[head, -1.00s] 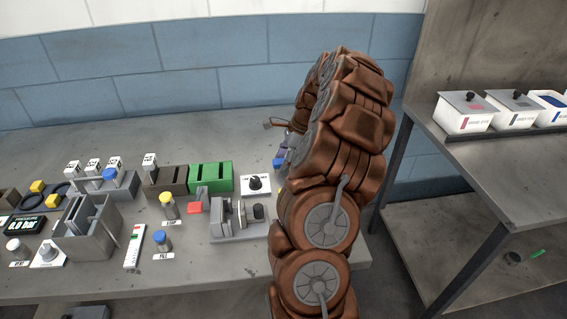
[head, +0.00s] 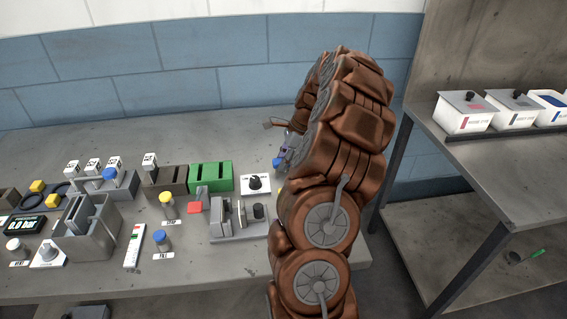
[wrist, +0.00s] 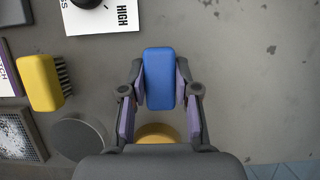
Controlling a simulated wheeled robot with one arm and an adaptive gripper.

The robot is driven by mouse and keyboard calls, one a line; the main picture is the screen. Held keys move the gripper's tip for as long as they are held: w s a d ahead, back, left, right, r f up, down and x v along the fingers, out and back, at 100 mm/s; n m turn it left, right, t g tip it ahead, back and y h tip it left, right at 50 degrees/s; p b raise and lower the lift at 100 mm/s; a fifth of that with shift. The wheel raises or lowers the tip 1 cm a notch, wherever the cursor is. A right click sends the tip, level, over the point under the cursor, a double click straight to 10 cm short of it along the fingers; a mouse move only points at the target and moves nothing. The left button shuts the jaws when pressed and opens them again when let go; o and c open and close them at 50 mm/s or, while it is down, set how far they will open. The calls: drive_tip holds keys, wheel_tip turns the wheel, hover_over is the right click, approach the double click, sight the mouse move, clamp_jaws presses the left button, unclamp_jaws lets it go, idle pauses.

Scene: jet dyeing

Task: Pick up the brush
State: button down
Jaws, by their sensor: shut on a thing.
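In the wrist view a blue rounded block (wrist: 159,78) lies between the two purple-padded fingers of my gripper (wrist: 158,85), which is shut on it. Only its smooth top shows, so I cannot see whether it has bristles below. To the left, a yellow-backed brush (wrist: 39,82) with dark bristles lies apart from my gripper. In the head view my gripper (head: 288,155) is mostly hidden behind my arm, and the end of the blue block (head: 277,162) shows beside it.
A round yellow thing (wrist: 158,132) is partly hidden below the fingers. A knob panel marked HIGH (wrist: 102,14) and a dark round disc (wrist: 78,141) are nearby. In the head view, a green box (head: 211,177) stands left of my arm. The table right of the block is clear.

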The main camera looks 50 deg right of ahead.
wheel_tip(320, 180, up, 10)
drive_tip(key=shift+b, duration=0.9)
